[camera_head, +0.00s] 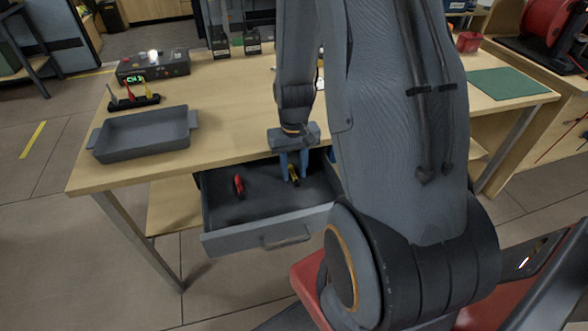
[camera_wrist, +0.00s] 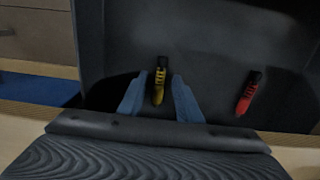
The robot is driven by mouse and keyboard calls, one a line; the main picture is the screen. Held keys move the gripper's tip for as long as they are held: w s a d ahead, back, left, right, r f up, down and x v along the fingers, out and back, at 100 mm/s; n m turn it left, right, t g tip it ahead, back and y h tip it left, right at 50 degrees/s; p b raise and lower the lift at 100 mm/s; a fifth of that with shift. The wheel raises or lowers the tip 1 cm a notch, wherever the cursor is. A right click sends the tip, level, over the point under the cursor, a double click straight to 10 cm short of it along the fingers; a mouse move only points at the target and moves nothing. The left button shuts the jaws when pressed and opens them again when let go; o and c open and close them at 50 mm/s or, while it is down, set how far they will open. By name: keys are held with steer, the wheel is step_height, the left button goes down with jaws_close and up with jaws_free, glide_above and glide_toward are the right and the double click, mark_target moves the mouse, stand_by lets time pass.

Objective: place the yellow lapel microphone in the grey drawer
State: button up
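The yellow lapel microphone (camera_head: 293,175) is inside the open grey drawer (camera_head: 262,238), toward its right and back. In the wrist view the yellow microphone (camera_wrist: 158,86) lies between my two blue fingers, with a narrow gap visible on each side. My gripper (camera_head: 294,168) points down into the drawer and is open around the microphone; it also shows in the wrist view (camera_wrist: 159,78). I cannot tell for sure whether the microphone rests on the drawer floor. A red microphone (camera_head: 239,185) lies in the drawer to the left, apart from my gripper; it also shows in the wrist view (camera_wrist: 248,95).
The wooden table (camera_head: 225,90) stands above the drawer. On it are a grey tray (camera_head: 145,150), a black holder (camera_head: 133,103) with small coloured items, and a black control box (camera_head: 152,67). A green mat (camera_head: 507,83) lies at the right. My arm hides part of the table.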

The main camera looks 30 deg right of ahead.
mark_target(294, 174)
step_height(294, 174, up, 12)
steer(key=s+a+r+n, duration=0.3)
steer(key=s+a, duration=0.6)
steer(key=a, duration=0.4)
steer(key=shift+s+a+r, duration=0.25)
steer(key=shift+a+r, duration=0.1)
steer(key=shift+r, duration=0.05)
stand_by(0.9)
